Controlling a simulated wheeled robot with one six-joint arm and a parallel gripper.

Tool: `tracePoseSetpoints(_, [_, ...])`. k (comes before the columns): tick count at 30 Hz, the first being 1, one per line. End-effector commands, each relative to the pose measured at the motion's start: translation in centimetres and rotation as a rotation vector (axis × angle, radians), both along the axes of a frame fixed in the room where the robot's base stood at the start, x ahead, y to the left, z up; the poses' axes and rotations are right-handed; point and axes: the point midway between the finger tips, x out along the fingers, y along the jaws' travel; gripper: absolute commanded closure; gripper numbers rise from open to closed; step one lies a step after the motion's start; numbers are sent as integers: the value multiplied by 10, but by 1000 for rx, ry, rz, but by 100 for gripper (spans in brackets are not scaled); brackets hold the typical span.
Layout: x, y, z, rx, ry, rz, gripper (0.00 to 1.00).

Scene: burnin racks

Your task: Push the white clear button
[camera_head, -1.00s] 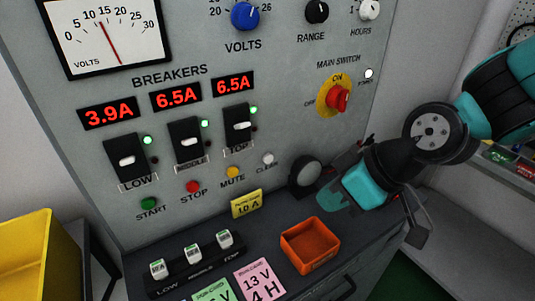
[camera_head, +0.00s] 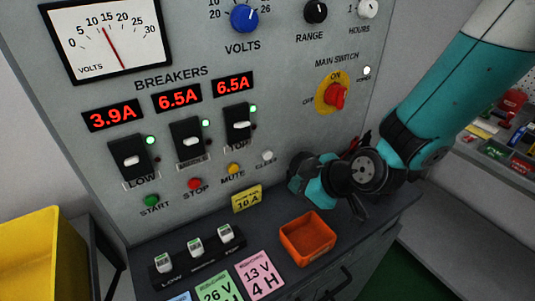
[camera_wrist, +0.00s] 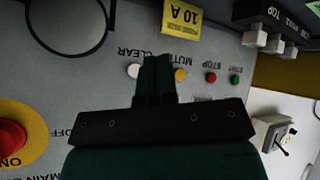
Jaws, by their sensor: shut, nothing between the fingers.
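The white clear button (camera_head: 267,156) sits on the grey panel, right of the yellow mute button (camera_head: 233,168). In the wrist view the clear button (camera_wrist: 133,71) shows just left of my fingertips, and the mute button (camera_wrist: 180,75) just right of them. My gripper (camera_head: 295,183) is shut and empty, to the lower right of the clear button in the head view. In the wrist view my gripper (camera_wrist: 157,62) points at the panel with its fingers together. I cannot tell how far the fingertips are from the panel.
The red stop button (camera_head: 194,184) and green start button (camera_head: 152,200) continue the row leftward. A yellow 10 A label (camera_head: 247,198) and an orange tray (camera_head: 307,238) are below. The red main switch (camera_head: 335,95) is above.

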Motion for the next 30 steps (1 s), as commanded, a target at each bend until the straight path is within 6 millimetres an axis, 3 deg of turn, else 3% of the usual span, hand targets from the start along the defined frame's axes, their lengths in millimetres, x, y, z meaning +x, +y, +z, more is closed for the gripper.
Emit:
tracePoseSetpoints(15, [53, 36, 0, 0, -1, 1, 100])
tracePoseSetpoints(30, [59, 40, 0, 0, 1, -1, 100])
